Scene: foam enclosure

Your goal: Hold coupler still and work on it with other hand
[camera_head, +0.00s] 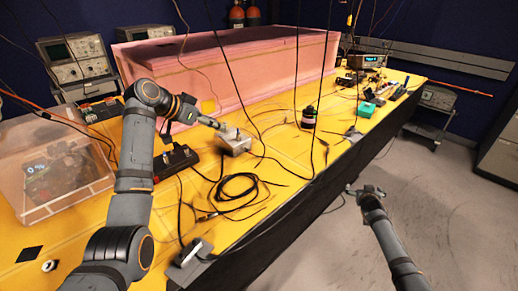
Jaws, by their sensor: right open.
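A small grey metal box (235,143), which may be the coupler, sits on the yellow table (300,165) in front of the pink foam enclosure. My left arm reaches in from the left, and my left gripper (222,127) is at the top left of this box. Its fingers are too small to tell whether they are open, or whether they touch the box. My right gripper (366,190) is open and empty, beyond the table's front edge and over the grey floor, well apart from the box.
The pink foam enclosure (270,85) stands behind. Black cables (237,186) lie coiled in front of the box, and others hang across the view. A clear plastic bin (50,190) stands at left. A dark bottle (309,118) and a teal box (366,109) stand further right.

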